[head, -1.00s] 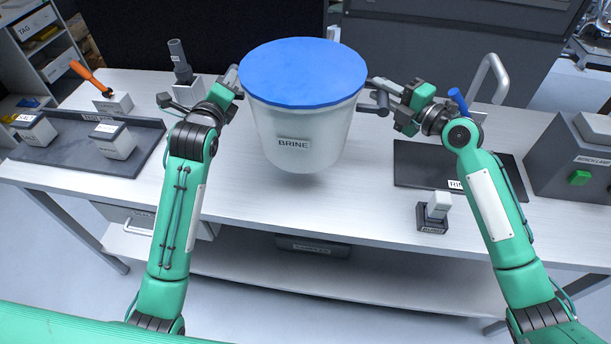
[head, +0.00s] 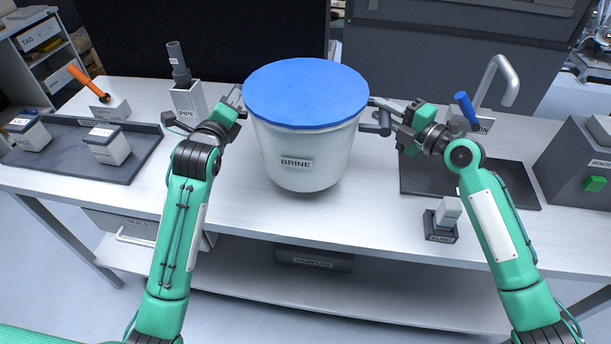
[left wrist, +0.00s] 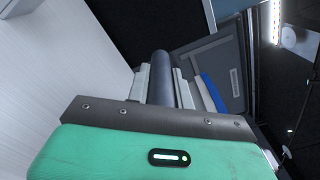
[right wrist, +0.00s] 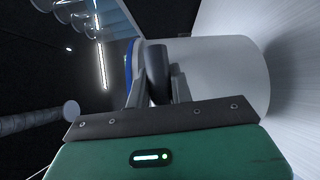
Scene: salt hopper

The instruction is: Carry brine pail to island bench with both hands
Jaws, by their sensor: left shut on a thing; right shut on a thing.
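The brine pail (head: 308,160) is white with a blue lid (head: 306,92) and a BRINE label, upright over the middle of the bench (head: 340,222). Its base is at or just above the top; I cannot tell if it touches. My left gripper (head: 237,98) is shut on the handle at the pail's left side. My right gripper (head: 380,112) is shut on the handle at its right side. In the left wrist view the fingers close around a dark bar (left wrist: 162,72). In the right wrist view they close around another bar (right wrist: 157,72), with the white pail (right wrist: 225,70) behind.
A grey tray (head: 140,165) with labelled blocks and a PIPE holder (head: 188,100) are on the left. A dark mat (head: 415,180), a small block on a dark base (head: 441,236), a tap (head: 497,75) and a grey box with a green button (head: 594,183) are on the right. The front middle is clear.

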